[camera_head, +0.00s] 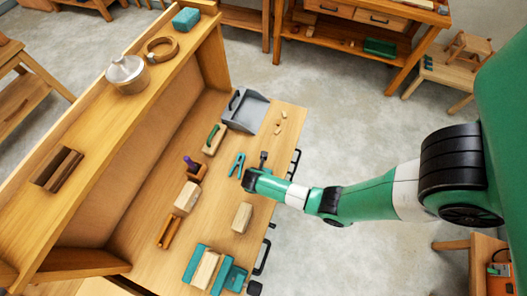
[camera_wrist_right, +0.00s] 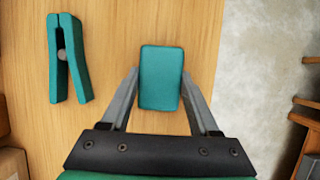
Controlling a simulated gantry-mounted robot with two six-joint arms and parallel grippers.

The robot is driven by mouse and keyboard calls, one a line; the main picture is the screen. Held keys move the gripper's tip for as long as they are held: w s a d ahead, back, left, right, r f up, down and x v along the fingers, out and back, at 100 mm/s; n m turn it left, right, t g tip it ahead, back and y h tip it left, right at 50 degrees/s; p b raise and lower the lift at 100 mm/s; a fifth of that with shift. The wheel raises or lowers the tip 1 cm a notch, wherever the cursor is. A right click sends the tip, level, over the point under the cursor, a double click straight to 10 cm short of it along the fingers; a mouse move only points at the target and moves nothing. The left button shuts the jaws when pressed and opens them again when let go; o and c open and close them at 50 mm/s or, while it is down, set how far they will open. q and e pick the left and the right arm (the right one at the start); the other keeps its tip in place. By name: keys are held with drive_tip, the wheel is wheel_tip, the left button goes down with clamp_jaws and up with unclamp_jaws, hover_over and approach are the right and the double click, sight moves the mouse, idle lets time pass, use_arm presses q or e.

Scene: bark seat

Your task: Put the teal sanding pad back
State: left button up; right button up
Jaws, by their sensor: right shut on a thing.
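The teal sanding pad (camera_wrist_right: 160,78) is a small rounded block, held between the two fingers of my right gripper (camera_wrist_right: 160,98) in the right wrist view. In the head view my right gripper (camera_head: 260,160) is over the bench top beside the teal spring clamp (camera_head: 237,165); the pad cannot be made out there. Whether the pad touches the wood is unclear. The clamp also shows in the wrist view (camera_wrist_right: 66,60), left of the pad and apart from it. A similar teal block (camera_head: 186,19) lies on the high shelf at the far end. My left gripper is not in view.
The wooden bench (camera_head: 285,150) holds a grey dustpan (camera_head: 245,108), a green-handled brush (camera_head: 214,138), wooden blocks (camera_head: 242,217) and teal pieces around a pale block (camera_head: 205,269).

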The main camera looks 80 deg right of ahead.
drive_tip(key=shift+f, duration=0.15)
drive_tip(key=o, duration=1.4)
drive_tip(key=shift+o, duration=0.2)
wheel_tip(320, 180, up, 7)
drive_tip(key=p, duration=0.7)
drive_tip(key=shift+p, duration=0.3)
